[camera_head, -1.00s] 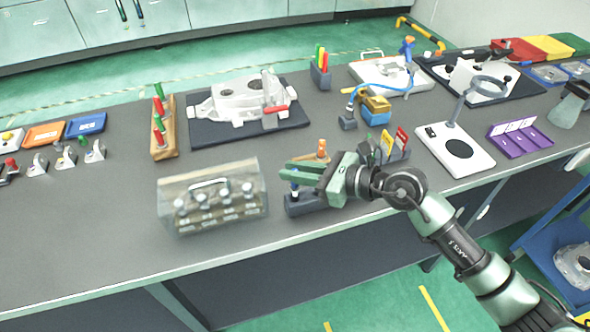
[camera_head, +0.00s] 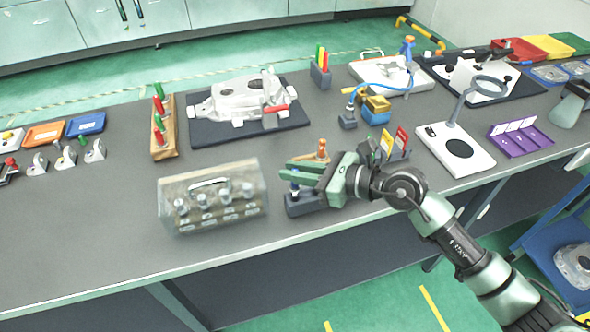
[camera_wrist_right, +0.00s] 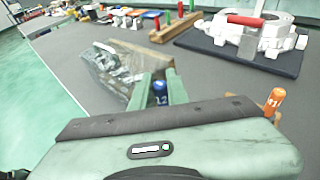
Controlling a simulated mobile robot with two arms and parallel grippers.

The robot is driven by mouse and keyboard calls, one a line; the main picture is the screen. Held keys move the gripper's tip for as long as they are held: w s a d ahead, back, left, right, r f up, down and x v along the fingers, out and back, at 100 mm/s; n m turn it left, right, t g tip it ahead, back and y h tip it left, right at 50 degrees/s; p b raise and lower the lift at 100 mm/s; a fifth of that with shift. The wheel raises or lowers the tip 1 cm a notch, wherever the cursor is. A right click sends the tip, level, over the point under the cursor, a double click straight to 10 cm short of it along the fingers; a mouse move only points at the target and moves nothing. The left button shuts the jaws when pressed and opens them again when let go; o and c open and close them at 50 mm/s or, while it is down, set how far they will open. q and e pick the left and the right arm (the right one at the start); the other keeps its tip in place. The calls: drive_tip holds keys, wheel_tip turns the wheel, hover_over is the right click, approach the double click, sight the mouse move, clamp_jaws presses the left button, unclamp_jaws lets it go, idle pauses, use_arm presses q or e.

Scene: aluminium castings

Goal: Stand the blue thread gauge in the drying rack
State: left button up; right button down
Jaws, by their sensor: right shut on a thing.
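The blue thread gauge (camera_head: 294,188) is upright between the fingers of my right gripper (camera_head: 292,171), close to the front edge of the bench. In the right wrist view its blue top (camera_wrist_right: 160,92), marked with a number, shows between the two green fingers. My right gripper (camera_wrist_right: 153,88) is shut on it. A dark block (camera_head: 304,205) is directly below the gauge; I cannot tell whether the gauge's lower end sits in it or just above. I cannot tell for sure which item is the drying rack. My left gripper is not in view.
A clear case (camera_head: 213,212) with a handle stands left of the gripper. An orange-topped gauge (camera_head: 321,150) stands just behind it, and a holder with yellow and red cards (camera_head: 397,153) to the right. A casting on a dark mat (camera_head: 207,132) lies farther back.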

sight(295, 187)
drive_tip(key=shift+f+b, duration=1.5)
drive_tip(key=shift+f, duration=0.35)
drive_tip(key=c, duration=1.3)
unclamp_jaws()
drive_tip(key=shift+r, duration=0.1)
drive_tip(key=b+v, duration=0.1)
drive_tip(key=v, duration=0.6)
drive_tip(key=shift+s+d+b, duration=0.2)
drive_tip(key=shift+d+b, duration=0.1)
drive_tip(key=shift+b, duration=0.05)
